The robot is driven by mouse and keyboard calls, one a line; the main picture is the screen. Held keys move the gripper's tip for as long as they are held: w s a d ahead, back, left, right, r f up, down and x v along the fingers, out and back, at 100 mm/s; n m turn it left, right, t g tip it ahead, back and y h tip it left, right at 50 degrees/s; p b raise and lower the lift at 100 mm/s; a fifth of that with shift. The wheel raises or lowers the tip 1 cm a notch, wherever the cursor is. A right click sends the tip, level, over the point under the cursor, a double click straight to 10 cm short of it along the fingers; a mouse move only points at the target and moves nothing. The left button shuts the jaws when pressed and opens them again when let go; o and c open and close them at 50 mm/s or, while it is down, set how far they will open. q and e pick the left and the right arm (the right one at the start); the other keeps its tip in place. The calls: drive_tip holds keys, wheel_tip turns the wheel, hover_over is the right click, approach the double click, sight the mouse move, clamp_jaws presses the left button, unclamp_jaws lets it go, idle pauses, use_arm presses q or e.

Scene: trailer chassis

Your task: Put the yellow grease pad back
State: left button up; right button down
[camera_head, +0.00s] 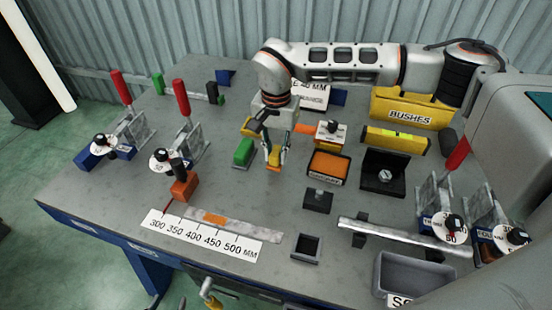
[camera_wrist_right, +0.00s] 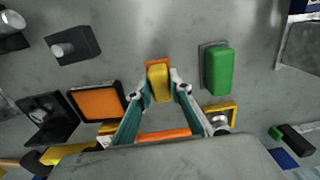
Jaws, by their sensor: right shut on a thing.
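The yellow grease pad (camera_wrist_right: 158,84) is between the fingertips of my right gripper (camera_wrist_right: 160,93) in the right wrist view. An orange patch (camera_wrist_right: 157,63) shows just behind its far end; I cannot tell whether the pad touches it or hangs above it.
The green pad also shows right of the fingers in the right wrist view (camera_wrist_right: 218,70). An orange-filled tray (camera_head: 328,167) and a small black block (camera_head: 318,200) stand to the right. A red-orange block (camera_head: 185,187) stands left. Bare table lies in front of the green pad.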

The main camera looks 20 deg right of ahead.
sight(276, 152)
drive_tip(key=shift+f, duration=1.25)
drive_tip(key=shift+f, duration=0.1)
drive_tip(key=c, duration=1.8)
unclamp_jaws()
drive_tip(key=shift+f, duration=0.1)
drive_tip(key=shift+c, duration=0.2)
wheel_tip(276, 152, up, 12)
drive_tip(key=shift+r, duration=0.2)
